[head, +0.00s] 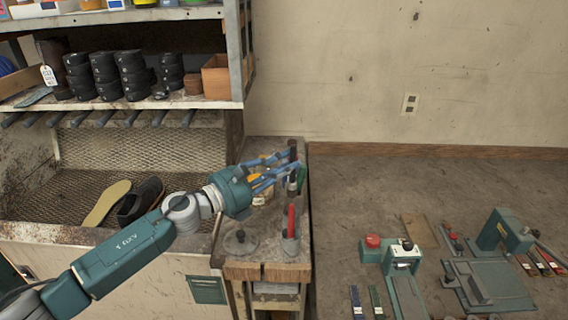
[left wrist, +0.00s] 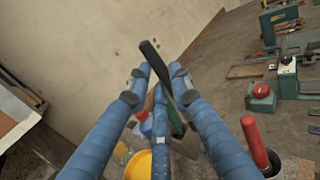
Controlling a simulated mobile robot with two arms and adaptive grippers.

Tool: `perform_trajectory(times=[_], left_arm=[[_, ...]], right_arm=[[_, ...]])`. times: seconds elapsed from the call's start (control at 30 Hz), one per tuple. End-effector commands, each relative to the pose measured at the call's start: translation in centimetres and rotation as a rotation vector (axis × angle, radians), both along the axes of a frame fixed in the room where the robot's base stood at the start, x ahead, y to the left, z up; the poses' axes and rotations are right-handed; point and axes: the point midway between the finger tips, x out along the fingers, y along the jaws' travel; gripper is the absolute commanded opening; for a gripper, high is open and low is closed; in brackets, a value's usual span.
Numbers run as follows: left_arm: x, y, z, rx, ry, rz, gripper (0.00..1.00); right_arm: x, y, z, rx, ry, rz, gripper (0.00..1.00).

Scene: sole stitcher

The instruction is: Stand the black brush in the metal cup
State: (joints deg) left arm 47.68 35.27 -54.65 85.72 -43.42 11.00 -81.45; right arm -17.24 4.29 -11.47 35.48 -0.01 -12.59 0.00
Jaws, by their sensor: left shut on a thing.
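The black brush (head: 292,152) is in my left gripper (head: 290,168), which is shut on it above the narrow wooden bench. In the left wrist view the brush's black end (left wrist: 152,55) sticks up between the fingertips (left wrist: 160,76), tilted in the picture; its lower part is partly hidden by the fingers. The metal cup (head: 290,244) stands near the bench's front, with a red-handled tool (head: 291,220) upright in it. The red handle also shows in the left wrist view (left wrist: 254,142), at lower right. My right gripper is not in view.
A round grey lidded thing (head: 240,242) stands left of the cup. A green object (head: 301,178) and a yellow container (left wrist: 138,165) are close to the gripper. A shelf rack (head: 244,60) rises at left. Machines and tools (head: 404,258) stand on the right surface.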

Motion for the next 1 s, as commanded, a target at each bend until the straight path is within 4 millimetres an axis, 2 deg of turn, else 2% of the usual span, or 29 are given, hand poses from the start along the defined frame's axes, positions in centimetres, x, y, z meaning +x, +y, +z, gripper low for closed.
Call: perform_trajectory(times=[0.23,1.0], left_arm=[[0.0,0.0,-2.0,-0.001,0.001,-0.001,0.0],[0.0,0.0,-7.4,-0.001,0.001,-0.002,0.0]], right_arm=[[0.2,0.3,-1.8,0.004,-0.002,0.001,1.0],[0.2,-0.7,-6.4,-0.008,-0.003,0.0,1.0]])
